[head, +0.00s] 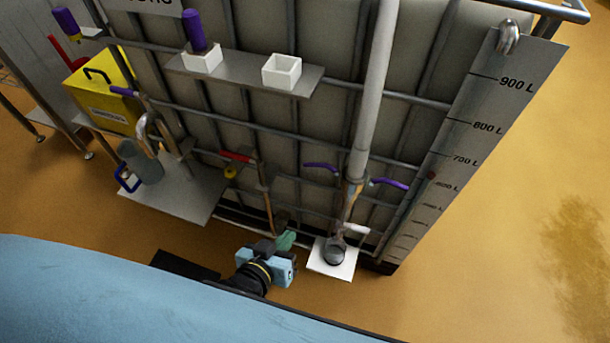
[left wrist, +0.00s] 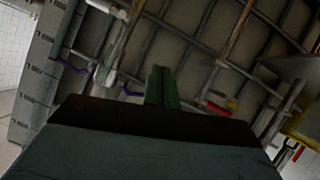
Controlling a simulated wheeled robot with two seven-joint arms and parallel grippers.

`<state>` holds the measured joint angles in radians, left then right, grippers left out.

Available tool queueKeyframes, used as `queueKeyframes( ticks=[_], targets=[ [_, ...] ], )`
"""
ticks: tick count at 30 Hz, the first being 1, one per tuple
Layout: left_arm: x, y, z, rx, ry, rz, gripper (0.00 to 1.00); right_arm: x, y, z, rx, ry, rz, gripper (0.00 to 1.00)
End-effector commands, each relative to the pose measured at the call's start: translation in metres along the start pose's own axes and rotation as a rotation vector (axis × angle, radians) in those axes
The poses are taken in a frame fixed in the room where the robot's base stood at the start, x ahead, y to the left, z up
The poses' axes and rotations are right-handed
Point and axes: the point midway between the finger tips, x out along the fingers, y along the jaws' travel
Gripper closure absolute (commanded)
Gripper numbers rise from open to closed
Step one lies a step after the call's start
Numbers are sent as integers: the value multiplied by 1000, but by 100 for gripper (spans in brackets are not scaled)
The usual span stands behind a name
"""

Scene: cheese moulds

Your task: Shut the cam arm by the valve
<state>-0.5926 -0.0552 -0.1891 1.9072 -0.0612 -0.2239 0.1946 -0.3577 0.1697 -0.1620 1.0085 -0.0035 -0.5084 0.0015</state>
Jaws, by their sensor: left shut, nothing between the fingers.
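In the head view a pipe coupling (head: 354,190) hangs below a thick grey hose. A purple cam arm (head: 320,167) sticks out to its left and another purple cam arm (head: 390,183) to its right; both stand away from the coupling. A red-handled valve lever (head: 237,157) is further left on a thin pipe. My left gripper (head: 286,240) is shut and empty, low in front of the cage and apart from both arms. In the left wrist view its green fingers (left wrist: 160,88) are together, with the cam arms (left wrist: 70,68) (left wrist: 130,92) to their left. My right gripper is not in view.
The caged tank (head: 310,130) and its bars stand close behind. A white square plate (head: 343,267) lies under the coupling. A shelf (head: 240,78) with white cups is above. A yellow box (head: 105,90) and a grey platform (head: 180,195) are left. Floor on the right is clear.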

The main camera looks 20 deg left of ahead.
Motion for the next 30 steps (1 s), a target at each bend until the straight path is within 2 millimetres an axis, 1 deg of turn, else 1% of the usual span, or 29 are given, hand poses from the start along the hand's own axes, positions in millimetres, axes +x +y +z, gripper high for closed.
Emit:
queueKeyframes(
  ticks=[1, 3, 6, 9, 13, 17, 23, 30],
  targets=[
    [-6, 4, -24, -23, 64, 4, 100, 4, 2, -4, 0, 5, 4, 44],
    [-17, 8, -57, -49, 139, 8, 100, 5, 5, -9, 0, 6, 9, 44],
    [-31, 11, -92, -76, 220, 12, 100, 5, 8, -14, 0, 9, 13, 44],
    [-41, 13, -112, -91, 267, 14, 100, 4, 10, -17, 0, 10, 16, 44],
    [-42, 13, -123, -98, 291, 15, 100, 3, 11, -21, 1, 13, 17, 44],
    [-29, 13, -128, -98, 294, 16, 100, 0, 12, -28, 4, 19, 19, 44],
    [6, 14, -138, -97, 294, 17, 100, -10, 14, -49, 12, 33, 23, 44],
    [52, 13, -150, -97, 292, 16, 100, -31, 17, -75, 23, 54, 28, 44]
  ],
)
